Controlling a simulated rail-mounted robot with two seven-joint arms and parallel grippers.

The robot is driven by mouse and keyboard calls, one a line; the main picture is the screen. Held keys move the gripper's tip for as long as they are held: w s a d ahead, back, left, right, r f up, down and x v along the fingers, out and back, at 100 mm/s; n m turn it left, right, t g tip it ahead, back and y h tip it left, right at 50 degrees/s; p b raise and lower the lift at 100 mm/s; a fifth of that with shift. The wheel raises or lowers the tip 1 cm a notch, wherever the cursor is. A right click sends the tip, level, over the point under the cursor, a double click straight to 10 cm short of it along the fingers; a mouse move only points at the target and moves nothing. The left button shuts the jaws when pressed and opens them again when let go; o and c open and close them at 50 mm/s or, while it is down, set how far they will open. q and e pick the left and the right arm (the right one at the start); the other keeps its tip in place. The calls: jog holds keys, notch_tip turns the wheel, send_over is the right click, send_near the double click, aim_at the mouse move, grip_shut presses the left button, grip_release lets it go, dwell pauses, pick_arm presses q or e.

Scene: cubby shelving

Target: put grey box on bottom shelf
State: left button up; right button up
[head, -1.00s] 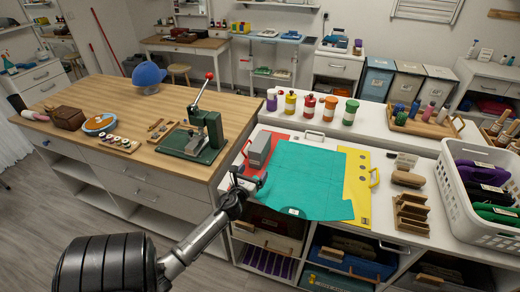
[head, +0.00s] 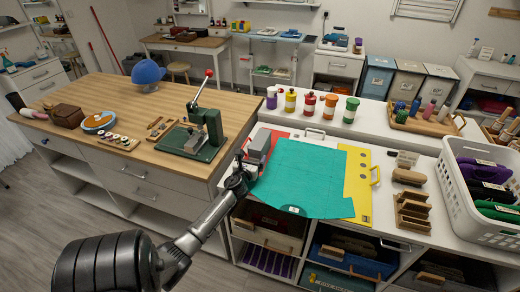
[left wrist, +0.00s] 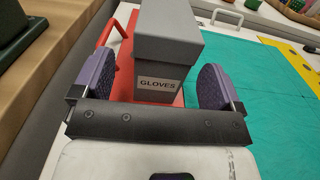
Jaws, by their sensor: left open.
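The grey box (head: 259,146) stands on the red board at the left end of the white counter. In the left wrist view the grey box (left wrist: 165,50) carries a label reading GLOVES. My left gripper (head: 248,163) is at the near side of the box. In the left wrist view my left gripper (left wrist: 163,88) is open, with a purple-padded finger on each side of the box and gaps showing. The cubby shelving (head: 237,236) is below the counter, its lower cubbies partly cut off. My right gripper is not in view.
A teal sheet (head: 305,180) and a yellow board (head: 357,190) lie right of the box. A green press (head: 196,135) stands on the wooden workbench to the left. A white basket (head: 462,205) and wooden holder (head: 412,212) occupy the counter's right.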

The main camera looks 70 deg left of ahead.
pick_arm(q)
jog(key=shift+b+x, duration=0.4)
jog(key=shift+x, duration=1.85)
jog(key=shift+d, duration=0.15)
jog(key=c, duration=1.2)
